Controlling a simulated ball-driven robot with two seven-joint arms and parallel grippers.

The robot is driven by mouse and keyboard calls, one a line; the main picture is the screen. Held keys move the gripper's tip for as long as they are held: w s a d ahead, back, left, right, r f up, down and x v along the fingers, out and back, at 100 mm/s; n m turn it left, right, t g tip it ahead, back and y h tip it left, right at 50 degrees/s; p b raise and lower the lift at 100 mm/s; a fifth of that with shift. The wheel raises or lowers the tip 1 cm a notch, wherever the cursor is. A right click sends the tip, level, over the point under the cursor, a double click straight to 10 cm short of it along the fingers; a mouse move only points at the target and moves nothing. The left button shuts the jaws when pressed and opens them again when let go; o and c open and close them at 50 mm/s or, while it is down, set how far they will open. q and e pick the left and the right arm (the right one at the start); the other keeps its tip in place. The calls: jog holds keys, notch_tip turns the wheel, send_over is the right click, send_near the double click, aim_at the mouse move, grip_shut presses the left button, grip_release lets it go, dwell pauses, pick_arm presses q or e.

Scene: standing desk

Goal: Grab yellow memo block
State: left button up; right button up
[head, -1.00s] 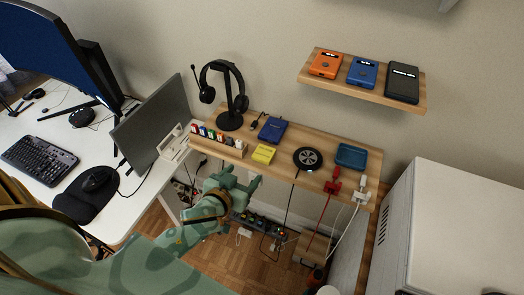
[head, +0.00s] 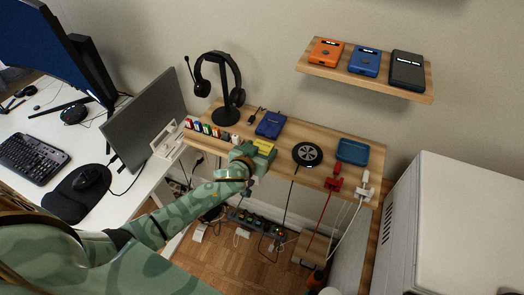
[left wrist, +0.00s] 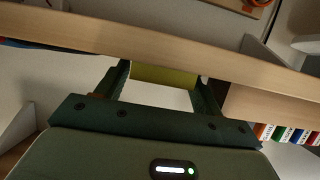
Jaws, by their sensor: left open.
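The yellow memo block (head: 264,147) lies near the front edge of the lower wooden shelf, and my left gripper hides part of it in the head view. My left gripper (head: 256,158) is at the shelf's front edge, right at the block. In the left wrist view the open jaws (left wrist: 165,85) show the yellow block (left wrist: 165,76) between the fingertips. I cannot tell whether the fingers touch it. My right gripper is not in view.
The lower shelf (head: 315,172) also holds a blue drive (head: 270,124), a round black charger (head: 307,154), a blue tray (head: 352,151) and a headset stand (head: 226,115). A holder with several coloured sticks (head: 209,132) stands left of the block. Cables hang at the right front.

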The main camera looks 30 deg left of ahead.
pick_arm(q)
jog(key=shift+s+r, duration=0.1)
jog(key=shift+c, duration=0.4)
jog(key=c, duration=0.7)
